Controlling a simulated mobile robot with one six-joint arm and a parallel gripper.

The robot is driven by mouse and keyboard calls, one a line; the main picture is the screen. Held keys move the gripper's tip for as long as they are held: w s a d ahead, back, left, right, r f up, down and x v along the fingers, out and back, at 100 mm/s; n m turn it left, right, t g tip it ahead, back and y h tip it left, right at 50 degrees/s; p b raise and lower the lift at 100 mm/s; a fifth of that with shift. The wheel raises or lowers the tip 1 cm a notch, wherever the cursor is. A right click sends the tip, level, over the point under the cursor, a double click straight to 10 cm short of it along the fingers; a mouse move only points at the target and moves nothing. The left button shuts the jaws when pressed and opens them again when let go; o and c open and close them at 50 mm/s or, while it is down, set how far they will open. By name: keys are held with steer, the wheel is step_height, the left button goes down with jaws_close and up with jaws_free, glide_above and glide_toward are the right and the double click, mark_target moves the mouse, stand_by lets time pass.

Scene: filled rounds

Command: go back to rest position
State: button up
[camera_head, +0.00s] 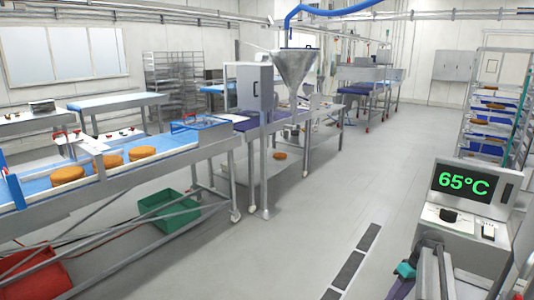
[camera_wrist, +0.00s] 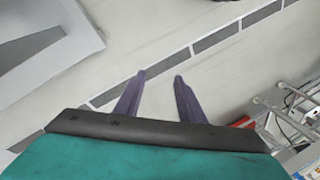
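My gripper (camera_wrist: 160,77) shows in the wrist view with its two purple fingers apart and nothing between them. Below the fingers is bare grey floor with a dark drain strip (camera_wrist: 215,37). In the head view a small part of my gripper (camera_head: 400,288), teal and purple, shows at the bottom right, in front of a grey machine with a green 65°C display (camera_head: 463,183).
A conveyor (camera_head: 110,184) with several orange-brown rounds (camera_head: 67,174) runs along the left. A green crate (camera_head: 168,209) is beneath it. One round (camera_head: 280,155) lies under the hopper (camera_head: 296,66). A rack (camera_head: 493,105) stands at right. The middle floor (camera_head: 310,215) is clear.

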steer(key=s+a+f+m+g+h, duration=0.1)
steer(key=s+a+f, duration=0.5)
steer(key=a+f, duration=0.4)
steer(key=s+a+f+m+g, duration=0.1)
steer(key=s+a+f+g, duration=0.1)
steer(key=s+a+f, duration=0.65)
steer(key=s+a+f+g+h, duration=0.1)
steer(key=s+a+f, duration=0.3)
steer(key=s, duration=0.3)
steer(key=s+a+f, duration=0.4)
steer(key=s, duration=0.3)
steer(key=s+a+f+m+g+h, duration=0.1)
steer(key=s+a+f, duration=0.2)
steer(key=s+a, duration=0.2)
steer(key=s, duration=0.3)
steer(key=shift+f+g+h, duration=0.3)
steer(key=shift+f, duration=0.1)
steer(key=shift+a, duration=0.1)
